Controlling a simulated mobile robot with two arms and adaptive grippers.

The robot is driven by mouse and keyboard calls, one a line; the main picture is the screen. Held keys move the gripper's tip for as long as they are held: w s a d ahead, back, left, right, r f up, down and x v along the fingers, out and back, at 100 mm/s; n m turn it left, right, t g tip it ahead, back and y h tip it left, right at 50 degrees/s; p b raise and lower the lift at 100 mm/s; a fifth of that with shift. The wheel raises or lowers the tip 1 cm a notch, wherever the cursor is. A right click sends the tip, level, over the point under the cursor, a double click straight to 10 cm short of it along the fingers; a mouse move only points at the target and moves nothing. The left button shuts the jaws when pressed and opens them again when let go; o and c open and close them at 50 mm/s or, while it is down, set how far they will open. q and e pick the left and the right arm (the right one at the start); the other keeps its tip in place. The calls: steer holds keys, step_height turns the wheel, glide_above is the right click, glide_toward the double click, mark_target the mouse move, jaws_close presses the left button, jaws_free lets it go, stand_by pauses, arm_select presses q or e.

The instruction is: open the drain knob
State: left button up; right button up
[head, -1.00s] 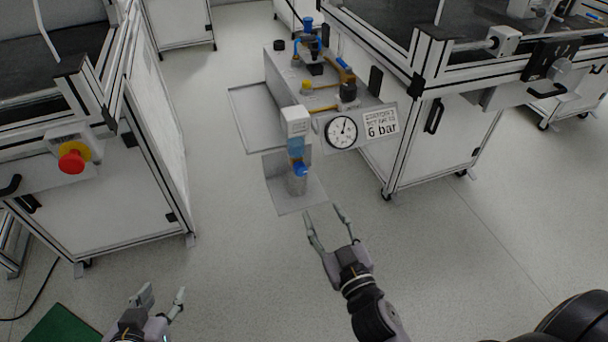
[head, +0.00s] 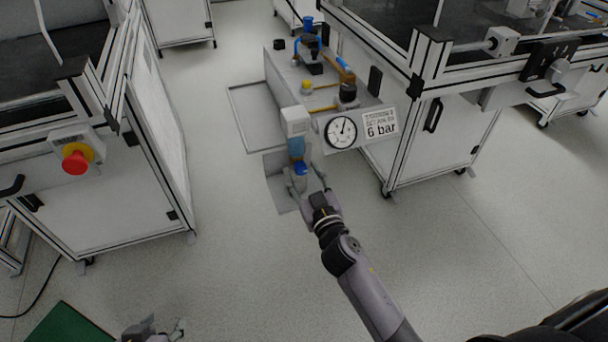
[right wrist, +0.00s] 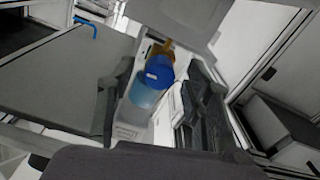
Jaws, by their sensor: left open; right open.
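The drain knob (head: 300,169) is a small blue cap under the filter bowl of the white air unit (head: 295,122). In the right wrist view the blue knob (right wrist: 158,72) shows between my fingers, with a pale blue cylinder (right wrist: 146,95) next to it. My right gripper (head: 306,178) is open, with its fingers on either side of the knob area. I cannot tell whether a finger touches the knob. My left gripper (head: 158,326) is open and empty at the bottom edge of the head view, low and far from the knob.
A pressure gauge (head: 340,131) and a 6 bar sign (head: 380,122) sit right of the air unit. A grey plate (head: 275,190) lies behind and below the knob. A cabinet with a red emergency button (head: 76,162) stands left. Open floor lies between the cabinets.

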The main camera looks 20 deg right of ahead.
jaws_close()
stand_by(0.5)
